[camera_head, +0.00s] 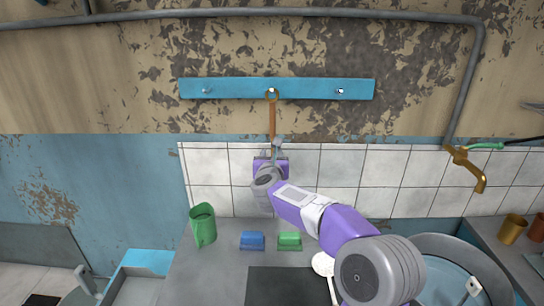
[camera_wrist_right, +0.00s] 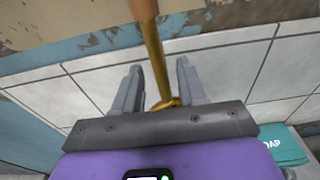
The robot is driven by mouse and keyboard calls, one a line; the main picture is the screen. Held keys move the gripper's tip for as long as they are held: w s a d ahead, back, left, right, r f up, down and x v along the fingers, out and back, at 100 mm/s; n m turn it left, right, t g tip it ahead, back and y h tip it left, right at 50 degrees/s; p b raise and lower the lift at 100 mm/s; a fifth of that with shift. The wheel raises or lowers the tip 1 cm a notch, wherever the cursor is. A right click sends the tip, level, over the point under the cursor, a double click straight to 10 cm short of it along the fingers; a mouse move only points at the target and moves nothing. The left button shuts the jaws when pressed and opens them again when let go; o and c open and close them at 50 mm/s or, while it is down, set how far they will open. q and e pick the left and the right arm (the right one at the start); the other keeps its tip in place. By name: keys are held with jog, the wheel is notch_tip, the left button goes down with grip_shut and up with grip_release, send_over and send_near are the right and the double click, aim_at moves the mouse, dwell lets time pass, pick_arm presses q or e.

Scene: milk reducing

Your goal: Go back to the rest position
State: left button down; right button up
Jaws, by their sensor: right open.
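My right gripper (camera_head: 272,148) is raised in front of the tiled wall, at the lower end of a hanging utensil (camera_head: 272,120). The utensil has a brown handle and hangs from the middle hook of a blue rack (camera_head: 230,88). In the right wrist view, my right gripper (camera_wrist_right: 158,72) has its fingers apart. The utensil's brass shaft (camera_wrist_right: 155,55) runs down between or just beyond them, with a curled end near the gripper's base. I cannot tell whether a finger touches it. My left gripper is not in view.
A green mug (camera_head: 203,226), a blue block (camera_head: 252,241) and a green block (camera_head: 289,241) stand on the counter below my right arm. A white spoon-like utensil (camera_head: 323,264) lies by a dark panel (camera_head: 280,284). A brass tap (camera_head: 468,168) and a round basin (camera_head: 450,285) are at right.

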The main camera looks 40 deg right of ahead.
jog(key=v, duration=0.7)
